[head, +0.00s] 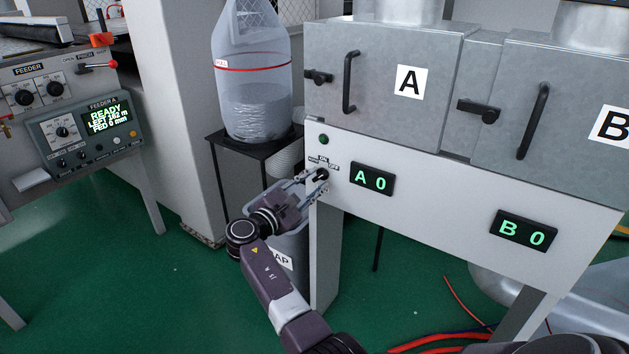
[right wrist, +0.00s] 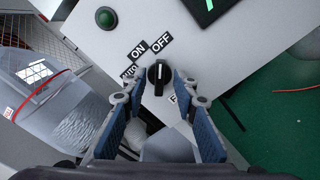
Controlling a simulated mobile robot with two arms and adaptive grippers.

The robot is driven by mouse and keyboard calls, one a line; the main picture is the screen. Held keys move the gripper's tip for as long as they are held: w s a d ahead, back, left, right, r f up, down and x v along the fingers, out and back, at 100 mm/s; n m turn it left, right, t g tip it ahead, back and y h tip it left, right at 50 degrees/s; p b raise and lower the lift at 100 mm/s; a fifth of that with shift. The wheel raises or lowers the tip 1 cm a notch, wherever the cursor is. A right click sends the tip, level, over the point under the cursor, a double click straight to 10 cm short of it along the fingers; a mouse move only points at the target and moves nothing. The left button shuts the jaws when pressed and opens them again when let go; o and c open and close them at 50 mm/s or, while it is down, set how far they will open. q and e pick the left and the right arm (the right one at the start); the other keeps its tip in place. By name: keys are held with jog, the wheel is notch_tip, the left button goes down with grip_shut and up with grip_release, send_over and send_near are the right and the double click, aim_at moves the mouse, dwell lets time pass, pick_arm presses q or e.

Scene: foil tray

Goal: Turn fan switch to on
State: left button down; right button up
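The fan switch (head: 321,174) is a black rotary knob on the white panel below box A. In the right wrist view the fan switch (right wrist: 158,76) has a white pointer line that points up toward the OFF label (right wrist: 161,43). The ON label (right wrist: 138,52) is to the left of OFF, with another label, partly hidden, further left. My right gripper (head: 314,183) is at the knob, fingers spread. In the wrist view my right gripper (right wrist: 159,90) is open, its tips on either side of the knob with gaps visible. My left gripper is not in view.
A green round lamp or button (right wrist: 106,17) sits above the switch. The A display (head: 372,179) is right of it and reads 0. A clear bag (head: 250,80) on a black stand is close on the left. A labelled bin (head: 290,250) stands below my right gripper.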

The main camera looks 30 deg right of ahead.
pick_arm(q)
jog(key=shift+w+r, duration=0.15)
pick_arm(e)
jog(key=shift+x, duration=0.85)
grip_shut()
jog(key=shift+f, duration=0.1)
